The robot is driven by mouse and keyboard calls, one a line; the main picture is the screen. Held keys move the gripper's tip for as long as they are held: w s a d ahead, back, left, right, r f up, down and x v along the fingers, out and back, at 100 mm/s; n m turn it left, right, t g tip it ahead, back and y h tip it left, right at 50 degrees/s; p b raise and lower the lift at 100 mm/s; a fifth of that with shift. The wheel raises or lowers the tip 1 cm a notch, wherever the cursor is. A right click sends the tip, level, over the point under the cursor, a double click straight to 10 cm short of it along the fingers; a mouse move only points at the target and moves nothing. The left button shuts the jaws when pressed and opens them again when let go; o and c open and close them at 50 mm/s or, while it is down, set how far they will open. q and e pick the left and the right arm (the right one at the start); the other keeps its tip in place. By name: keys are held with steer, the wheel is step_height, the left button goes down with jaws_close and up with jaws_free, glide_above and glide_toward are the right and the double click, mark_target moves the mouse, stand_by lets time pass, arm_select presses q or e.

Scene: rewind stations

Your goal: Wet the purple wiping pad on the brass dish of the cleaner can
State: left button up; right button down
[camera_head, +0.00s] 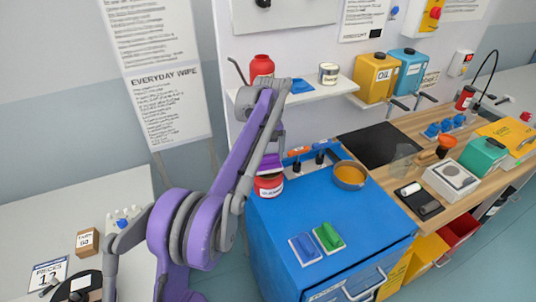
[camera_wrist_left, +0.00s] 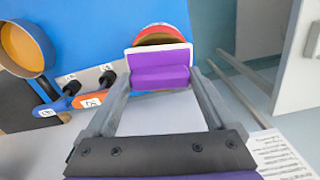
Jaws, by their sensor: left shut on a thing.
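My left gripper (camera_head: 271,156) is shut on the purple wiping pad (camera_head: 270,164). The pad also shows between the fingertips in the left wrist view (camera_wrist_left: 160,66). The red cleaner can (camera_head: 269,187) with a white label stands at the left back corner of the blue cabinet top, right below the pad. In the left wrist view the can (camera_wrist_left: 158,34) shows just beyond the pad. I cannot tell whether pad and dish touch. My right gripper is not in view.
The blue cabinet top (camera_head: 287,219) also holds a blue pad (camera_head: 305,247), a green pad (camera_head: 328,237) and a round grey pan (camera_head: 350,177) with orange inside. A tool rack (camera_wrist_left: 88,85) stands close to the can. A white shelf (camera_head: 307,94) is above. The cabinet's middle is clear.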

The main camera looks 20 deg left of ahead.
arm_select(q)
steer(key=shift+f+b, duration=0.3)
steer(key=shift+f, duration=0.45)
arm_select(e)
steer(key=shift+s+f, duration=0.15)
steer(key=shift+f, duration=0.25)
arm_select(q)
steer(key=shift+f, duration=0.1)
stand_by(1.1)
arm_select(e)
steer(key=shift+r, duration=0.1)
